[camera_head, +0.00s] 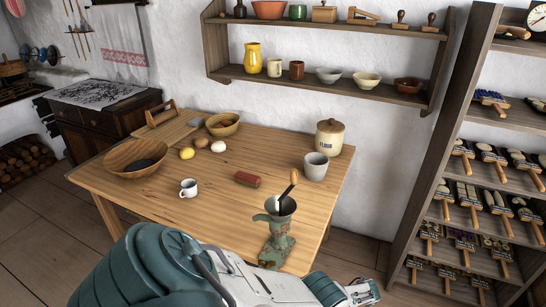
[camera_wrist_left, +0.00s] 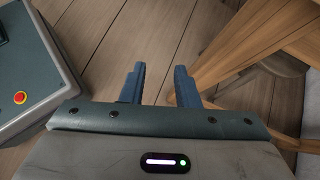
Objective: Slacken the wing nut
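A green hand-cranked grinder (camera_head: 279,232) with a metal hopper and a wooden crank handle stands upright at the table's front right edge. No wing nut can be made out; my arm hides the area below the grinder. My left arm crosses the bottom of the head view from the left, in front of the grinder. In the left wrist view my left gripper (camera_wrist_left: 160,87) is open and empty, its two blue fingers apart over the floor. My right gripper is not in view.
A tall shelf (camera_head: 432,165) stands right. Table legs (camera_wrist_left: 262,45) show in the left wrist view.

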